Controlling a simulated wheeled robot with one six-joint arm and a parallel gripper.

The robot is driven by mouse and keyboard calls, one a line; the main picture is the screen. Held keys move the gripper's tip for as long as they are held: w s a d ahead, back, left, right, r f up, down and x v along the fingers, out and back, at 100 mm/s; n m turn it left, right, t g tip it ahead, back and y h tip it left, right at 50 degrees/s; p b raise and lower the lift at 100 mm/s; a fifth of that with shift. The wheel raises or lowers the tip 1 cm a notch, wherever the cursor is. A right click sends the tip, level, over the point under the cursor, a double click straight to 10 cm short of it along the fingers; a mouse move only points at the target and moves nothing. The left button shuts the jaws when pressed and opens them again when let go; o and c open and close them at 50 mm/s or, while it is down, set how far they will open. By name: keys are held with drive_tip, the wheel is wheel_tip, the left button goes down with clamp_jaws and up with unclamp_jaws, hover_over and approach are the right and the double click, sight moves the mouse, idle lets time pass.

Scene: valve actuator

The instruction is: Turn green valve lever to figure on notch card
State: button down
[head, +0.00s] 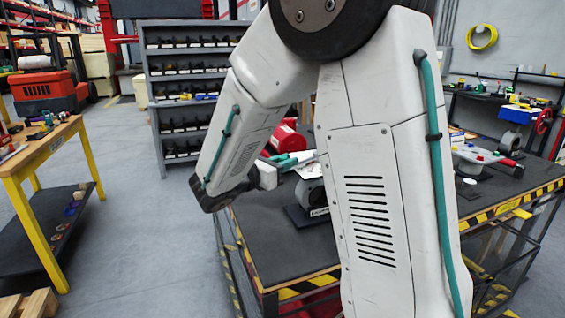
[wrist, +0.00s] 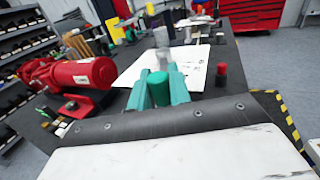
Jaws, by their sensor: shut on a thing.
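In the wrist view my gripper (wrist: 161,88) has teal fingers, closed on the rounded green end of the valve lever (wrist: 157,84). The rest of the lever and its pivot are mostly hidden behind the fingers. A white card (wrist: 198,60) with small dark marks lies beyond the fingers; its figures are too small to read. In the head view my arm covers most of the work spot. Teal parts of my gripper (head: 289,160) show beside the arm, close to a grey valve body (head: 311,190) on a dark labelled base.
A red actuator (wrist: 85,76) lies left of my gripper in the wrist view. A red-capped black cylinder (wrist: 222,75) stands to the right. The dark bench (head: 275,250) has yellow-black striped edges. A red-handled fitting (head: 508,162) sits on its right side.

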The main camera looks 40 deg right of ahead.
drive_tip(key=c, duration=1.3)
unclamp_jaws()
drive_tip(key=shift+a, duration=0.15)
drive_tip(key=shift+a, duration=0.1)
drive_tip(key=a, duration=0.7)
drive_tip(key=shift+s+a, duration=0.3)
